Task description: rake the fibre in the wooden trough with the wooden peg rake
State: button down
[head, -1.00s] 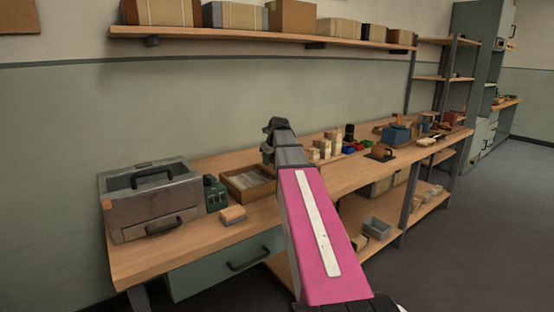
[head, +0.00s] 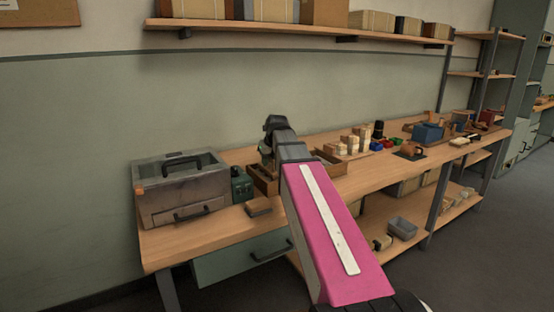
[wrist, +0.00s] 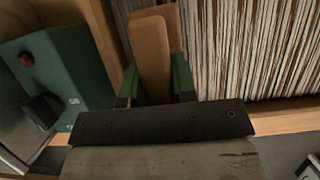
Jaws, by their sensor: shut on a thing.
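My gripper (wrist: 156,80) is shut on a brown wooden piece, which I take to be the rake (wrist: 152,48). Its pegs are not visible. Pale and brown strands of fibre (wrist: 250,45) fill the wooden trough, close beside the held piece on the right. The trough's edge (wrist: 285,113) runs below the fibre in the wrist view. The fingers are hidden there. I cannot tell whether the rake touches the fibre.
A green box (wrist: 60,75) with a red knob stands left of the gripper; it also shows in the head view (head: 242,186). A grey metal case (head: 180,190) is farther left. A small flat block (head: 258,207) lies in front of the trough. Several wooden blocks (head: 352,142) stand to the right.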

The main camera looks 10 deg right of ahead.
jog(key=shift+s+a, duration=0.2)
jog(key=shift+a, duration=0.35)
jog(key=shift+s+a, duration=0.15)
jog(key=shift+a, duration=0.35)
jog(key=shift+w+d, duration=0.3)
jog(key=shift+d, duration=0.55)
jog(key=shift+w+d, duration=0.25)
jog(key=shift+d, duration=0.6)
jog(key=shift+s+a, duration=0.3)
jog(key=shift+a, duration=0.55)
jog(key=shift+s+a, duration=0.25)
jog(key=shift+a, duration=0.6)
jog(key=shift+r, duration=0.1)
